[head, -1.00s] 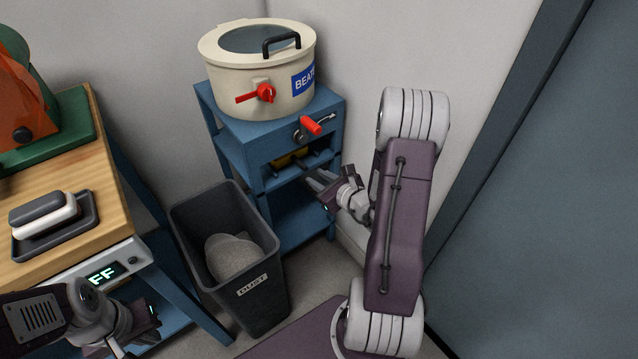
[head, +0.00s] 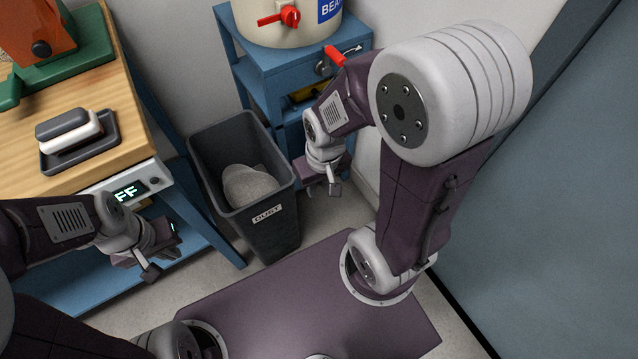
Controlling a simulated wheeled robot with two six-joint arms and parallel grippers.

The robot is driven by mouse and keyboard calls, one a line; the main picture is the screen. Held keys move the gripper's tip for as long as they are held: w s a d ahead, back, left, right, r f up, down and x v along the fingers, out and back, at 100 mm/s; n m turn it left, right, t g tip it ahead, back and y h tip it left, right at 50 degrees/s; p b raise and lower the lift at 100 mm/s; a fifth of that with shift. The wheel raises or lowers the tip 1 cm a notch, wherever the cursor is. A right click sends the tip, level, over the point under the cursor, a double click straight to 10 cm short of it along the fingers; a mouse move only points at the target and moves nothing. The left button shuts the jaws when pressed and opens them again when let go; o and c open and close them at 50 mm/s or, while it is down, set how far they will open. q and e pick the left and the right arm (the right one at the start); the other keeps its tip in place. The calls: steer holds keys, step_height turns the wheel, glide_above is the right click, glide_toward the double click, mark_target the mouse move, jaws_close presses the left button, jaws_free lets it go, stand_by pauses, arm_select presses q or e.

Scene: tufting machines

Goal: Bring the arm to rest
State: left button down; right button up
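My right arm is folded up in the right half of the head view. Its gripper (head: 325,190) points downward just right of the dust bin, in front of the blue stand; nothing shows in it, and its finger gap cannot be made out. My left arm comes in from the left edge. Its gripper (head: 160,262) hangs low in front of the wooden bench, beside the bin; whether its fingers are apart is unclear.
The dark dust bin (head: 278,232) holds a grey lump (head: 248,187). The blue stand (head: 262,62) carries a cream pot (head: 262,22) with a red tap. The wooden bench (head: 112,78) carries a tray (head: 88,154) with two blocks. A blue-grey panel (head: 570,190) stands at right.

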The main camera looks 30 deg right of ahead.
step_height(320, 180, up, 27)
steer(key=p, duration=2.7)
steer(key=shift+r, duration=0.15)
